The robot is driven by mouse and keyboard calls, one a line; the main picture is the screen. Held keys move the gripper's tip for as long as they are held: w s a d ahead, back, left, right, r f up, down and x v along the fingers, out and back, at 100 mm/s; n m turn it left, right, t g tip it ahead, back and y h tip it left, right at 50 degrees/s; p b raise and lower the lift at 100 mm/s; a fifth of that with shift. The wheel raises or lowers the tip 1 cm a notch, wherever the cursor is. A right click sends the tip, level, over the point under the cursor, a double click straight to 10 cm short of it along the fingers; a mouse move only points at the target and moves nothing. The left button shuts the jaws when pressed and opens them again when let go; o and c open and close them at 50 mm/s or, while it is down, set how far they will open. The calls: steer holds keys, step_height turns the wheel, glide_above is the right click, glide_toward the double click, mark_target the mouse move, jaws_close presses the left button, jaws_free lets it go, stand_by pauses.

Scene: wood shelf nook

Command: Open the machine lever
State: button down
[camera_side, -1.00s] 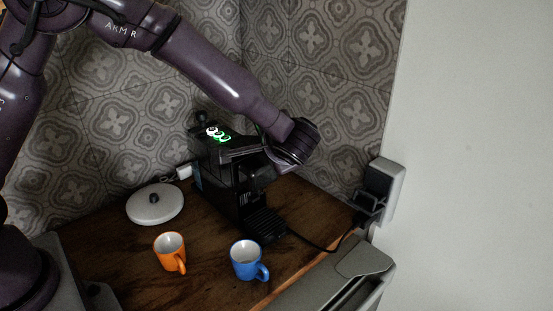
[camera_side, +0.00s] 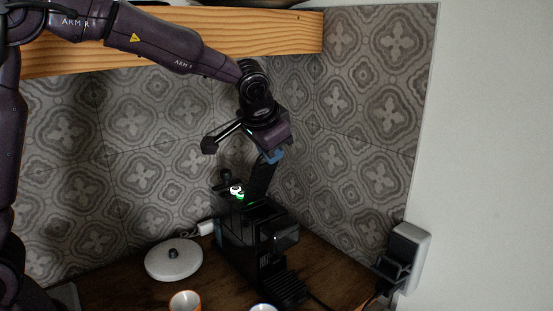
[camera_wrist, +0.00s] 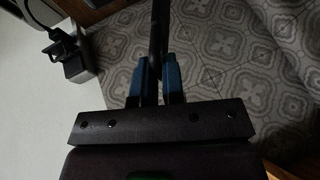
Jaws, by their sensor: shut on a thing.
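The black coffee machine (camera_side: 250,243) stands on the wooden counter, with lit white and green icons on its top. Its dark lever (camera_side: 261,181) is raised and stands steeply up from the machine's top. My gripper (camera_side: 270,157) is above the machine, with its blue fingers at the lever's upper end. In the wrist view my gripper (camera_wrist: 156,78) has its two blue fingers closed around the dark, narrow lever (camera_wrist: 159,28). The fingers partly hide the lever's held part.
A white round base (camera_side: 173,260) lies left of the machine. An orange mug (camera_side: 185,301) and a blue mug (camera_side: 263,308) show at the bottom edge. A wooden shelf (camera_side: 285,32) runs above, behind my arm. A wall socket unit (camera_side: 409,252) is at right.

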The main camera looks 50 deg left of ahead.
steer(key=shift+a+r, duration=0.1)
steer(key=shift+a, duration=0.3)
steer(key=c, duration=1.2)
jaws_free()
steer(key=shift+c, duration=0.2)
steer(key=v, duration=1.3)
